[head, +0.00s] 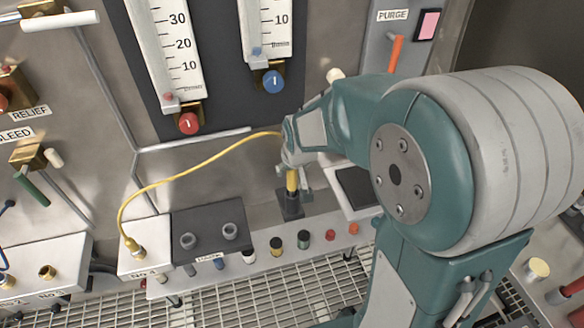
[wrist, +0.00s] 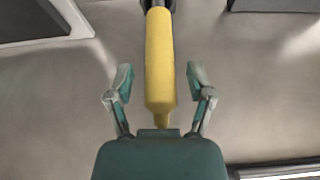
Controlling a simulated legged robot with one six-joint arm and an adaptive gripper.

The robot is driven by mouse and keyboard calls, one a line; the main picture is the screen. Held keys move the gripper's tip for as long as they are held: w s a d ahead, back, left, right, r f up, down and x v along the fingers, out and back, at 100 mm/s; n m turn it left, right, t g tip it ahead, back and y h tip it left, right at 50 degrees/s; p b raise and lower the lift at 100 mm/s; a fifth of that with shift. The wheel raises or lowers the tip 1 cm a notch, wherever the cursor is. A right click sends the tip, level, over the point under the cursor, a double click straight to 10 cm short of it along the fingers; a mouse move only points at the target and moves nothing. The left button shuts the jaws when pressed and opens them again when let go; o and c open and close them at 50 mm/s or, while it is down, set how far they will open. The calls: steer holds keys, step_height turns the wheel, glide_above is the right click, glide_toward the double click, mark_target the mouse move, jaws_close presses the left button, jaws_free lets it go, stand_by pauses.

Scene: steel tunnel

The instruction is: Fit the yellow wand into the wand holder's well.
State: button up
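The yellow wand (head: 292,181) stands about upright with its lower end at the dark wand holder (head: 290,207) on the ledge. Its lower end appears to be inside the well, though the depth cannot be seen. My gripper (head: 295,178) is around the wand from above, partly hidden by my own wrist. In the wrist view the wand (wrist: 160,65) runs between the fingers of my gripper (wrist: 160,80), with a clear gap on both sides. The fingers are open and do not touch it. The far end of the wand meets a dark part at the top edge.
A yellow cable (head: 190,167) runs from the No.4 box (head: 146,240) up to my wrist. A dark block (head: 207,228) with two sockets sits left of the holder, and a dark-topped box (head: 357,186) sits right. Gauges and valves line the wall above.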

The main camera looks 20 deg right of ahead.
steer(key=shift+r, duration=0.25)
steer(key=v, duration=1.1)
steer(key=s+r+t, duration=0.1)
steer(key=s+r, duration=0.2)
steer(key=s, duration=1.3)
steer(key=shift+s, duration=0.3)
